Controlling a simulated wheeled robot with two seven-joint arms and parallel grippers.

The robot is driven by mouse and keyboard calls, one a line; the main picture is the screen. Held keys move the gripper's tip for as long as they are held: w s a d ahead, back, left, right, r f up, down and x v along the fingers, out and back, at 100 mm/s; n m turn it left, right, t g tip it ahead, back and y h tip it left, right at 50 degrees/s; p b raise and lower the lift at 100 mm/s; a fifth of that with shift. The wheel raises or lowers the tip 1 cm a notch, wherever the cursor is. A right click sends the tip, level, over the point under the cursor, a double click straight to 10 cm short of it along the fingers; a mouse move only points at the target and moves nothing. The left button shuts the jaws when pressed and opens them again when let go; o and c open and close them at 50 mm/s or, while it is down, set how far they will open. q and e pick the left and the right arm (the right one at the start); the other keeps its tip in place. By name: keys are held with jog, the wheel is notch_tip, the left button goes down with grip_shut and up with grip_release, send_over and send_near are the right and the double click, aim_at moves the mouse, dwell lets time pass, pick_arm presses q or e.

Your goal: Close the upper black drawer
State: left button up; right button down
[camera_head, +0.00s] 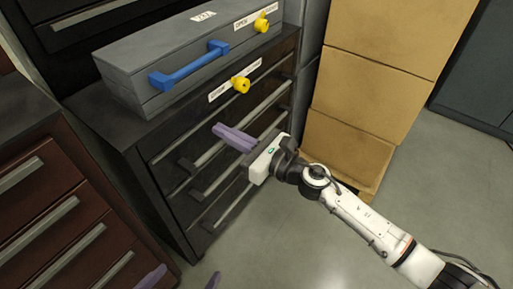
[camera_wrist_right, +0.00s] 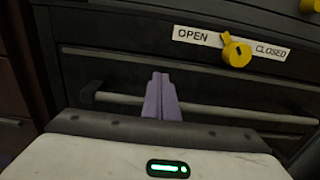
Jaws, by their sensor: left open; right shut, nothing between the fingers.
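The black drawer cabinet (camera_head: 125,131) stands left of centre in the head view, its drawers stacked one above another. The upper black drawer (camera_wrist_right: 220,78) fills much of the right wrist view, with a long grey bar handle (camera_wrist_right: 215,108) across its front. How far it stands out is hard to tell. My right gripper (camera_head: 218,129) is in front of the upper drawers, its purple fingers shut together and empty. In the right wrist view its fingers (camera_wrist_right: 161,80) overlap the handle; contact is unclear. My left gripper (camera_head: 181,278) shows only as two spread purple fingertips at the bottom edge.
A grey case (camera_head: 130,67) with a blue handle (camera_head: 190,65) lies on the cabinet. A yellow knob (camera_wrist_right: 237,53) sits beside OPEN and CLOSED labels. Brown drawers (camera_head: 45,205) stand at left, cardboard boxes (camera_head: 385,80) at right. Floor (camera_head: 300,240) is clear below.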

jog(key=s+d+f+m+t+h, duration=0.3)
jog(key=s+d+m+t+h, duration=0.15)
jog(key=s+d+m, duration=0.95)
jog(key=s+d+f+m+g+h, duration=0.25)
jog(key=s+f+m, duration=0.5)
jog(key=m, duration=0.75)
jog(key=s+d+f+m+g+h, duration=0.2)
jog(key=s+f+m+g+h, duration=0.4)
jog(key=m, duration=1)
pick_arm(q)
notch_tip(320, 180, up, 9)
jog(key=p, duration=1.4)
jog(key=shift+s+a+f+m+g, duration=0.2)
jog(key=shift+s+a+m+g, duration=0.1)
jog(key=shift+a, duration=0.1)
pick_arm(e)
notch_tip(320, 180, up, 7)
jog(key=s+d+n+t+y, duration=0.1)
jog(key=shift+f+y, duration=0.15)
jog(key=shift+y, duration=0.15)
pick_arm(q)
jog(key=shift+f, duration=0.15)
pick_arm(e)
jog(key=shift+f, duration=0.15)
pick_arm(q)
jog(key=shift+c, duration=0.4)
pick_arm(e)
jog(key=c, duration=2.5)
grip_release()
